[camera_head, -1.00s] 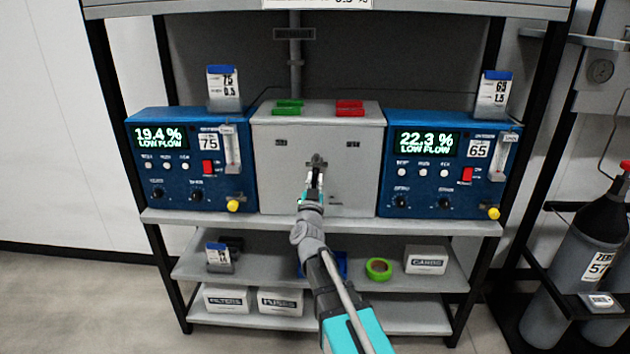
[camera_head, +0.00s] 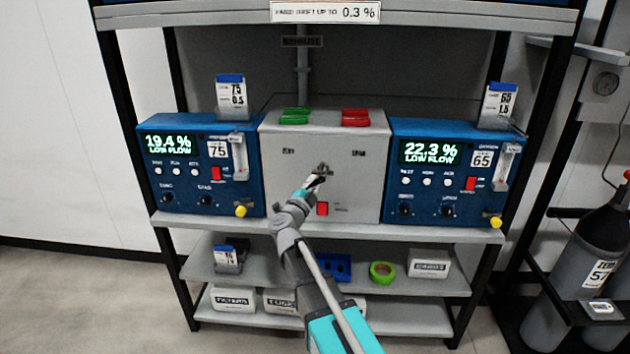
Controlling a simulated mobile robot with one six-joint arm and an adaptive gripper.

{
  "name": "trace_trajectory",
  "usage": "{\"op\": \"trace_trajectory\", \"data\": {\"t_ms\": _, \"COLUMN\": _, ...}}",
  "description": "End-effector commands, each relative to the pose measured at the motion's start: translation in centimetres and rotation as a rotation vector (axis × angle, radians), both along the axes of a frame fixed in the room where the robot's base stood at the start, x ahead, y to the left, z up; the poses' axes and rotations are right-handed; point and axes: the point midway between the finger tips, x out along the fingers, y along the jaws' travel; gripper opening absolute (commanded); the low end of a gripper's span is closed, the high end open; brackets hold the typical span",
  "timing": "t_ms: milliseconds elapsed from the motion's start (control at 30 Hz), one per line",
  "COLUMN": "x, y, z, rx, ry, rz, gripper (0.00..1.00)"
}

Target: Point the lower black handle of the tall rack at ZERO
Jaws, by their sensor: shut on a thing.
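The tall rack (camera_head: 480,235) stands in front of me with a grey box (camera_head: 275,160) on its middle shelf, between two blue analysers. A small dark handle (camera_head: 322,168) sits on the front of the grey box. My gripper (camera_head: 317,180) is at this handle and appears shut on it. The fingertips cover part of the handle, and I cannot read which way it points.
The left analyser (camera_head: 150,190) reads 19.4 % LOW FLOW and the right analyser (camera_head: 400,185) reads 22.3 % LOW FLOW. Green tags (camera_head: 295,116) and red tags (camera_head: 356,117) lie on the box. Green tape (camera_head: 382,271) lies on the shelf below. A gas cylinder (camera_head: 600,235) stands at right.

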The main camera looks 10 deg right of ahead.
Motion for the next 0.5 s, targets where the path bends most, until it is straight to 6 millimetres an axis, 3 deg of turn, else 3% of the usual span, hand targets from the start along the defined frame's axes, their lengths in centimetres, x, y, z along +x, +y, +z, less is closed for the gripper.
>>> {"op": "trace_trajectory", "data": {"t_ms": 500, "x": 0.22, "y": 0.47, "z": 1.62, "rx": 0.426, "ry": -0.116, "rz": 0.001, "gripper": 0.0}}
